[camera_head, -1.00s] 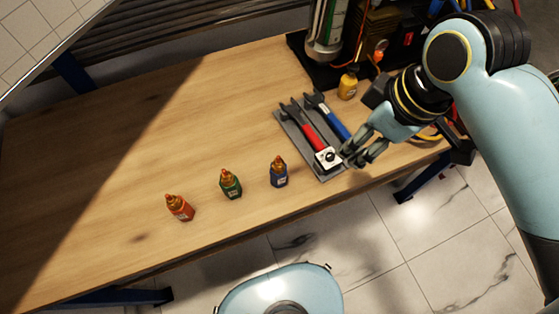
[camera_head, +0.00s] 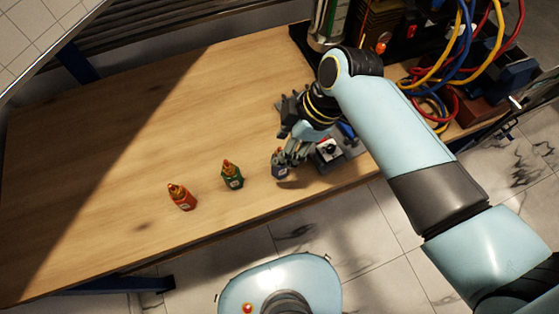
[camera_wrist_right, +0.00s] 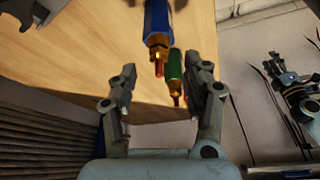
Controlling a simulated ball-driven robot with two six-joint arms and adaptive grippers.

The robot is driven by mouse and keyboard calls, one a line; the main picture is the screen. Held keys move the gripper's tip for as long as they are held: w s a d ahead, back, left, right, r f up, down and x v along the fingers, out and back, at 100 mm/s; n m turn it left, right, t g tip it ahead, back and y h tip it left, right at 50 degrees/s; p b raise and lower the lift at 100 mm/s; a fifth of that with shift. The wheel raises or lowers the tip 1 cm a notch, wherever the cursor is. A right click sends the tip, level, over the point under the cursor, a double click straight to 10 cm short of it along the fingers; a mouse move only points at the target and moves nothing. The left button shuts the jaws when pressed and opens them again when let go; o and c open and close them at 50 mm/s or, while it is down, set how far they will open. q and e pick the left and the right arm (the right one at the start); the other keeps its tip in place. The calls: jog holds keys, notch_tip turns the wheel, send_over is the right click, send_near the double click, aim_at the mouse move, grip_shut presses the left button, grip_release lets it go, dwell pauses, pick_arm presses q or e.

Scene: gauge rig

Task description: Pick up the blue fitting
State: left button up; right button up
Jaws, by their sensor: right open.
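The blue fitting (camera_head: 277,162) stands upright on the wooden table at the right end of a row, partly covered by my right gripper (camera_head: 289,160). In the right wrist view, the blue fitting (camera_wrist_right: 158,24) appears upside down with its brass tip hanging between the directions of the two open fingers. My right gripper (camera_wrist_right: 158,98) is open with nothing gripped; whether the fingers touch the fitting cannot be told. A dark jointed shape at the right edge of the wrist view looks like my left gripper (camera_wrist_right: 300,92); its jaw state is unclear.
The green fitting (camera_head: 232,175) and red fitting (camera_head: 181,197) stand to the left on the table (camera_head: 130,150). The green fitting (camera_wrist_right: 175,72) also shows behind the blue one. The tool tray (camera_head: 345,158) is mostly hidden under my right arm. Hoses and a rig stand back right.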

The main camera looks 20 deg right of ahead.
aim_at(280, 173)
jog(key=shift+x, duration=1.6)
grip_shut()
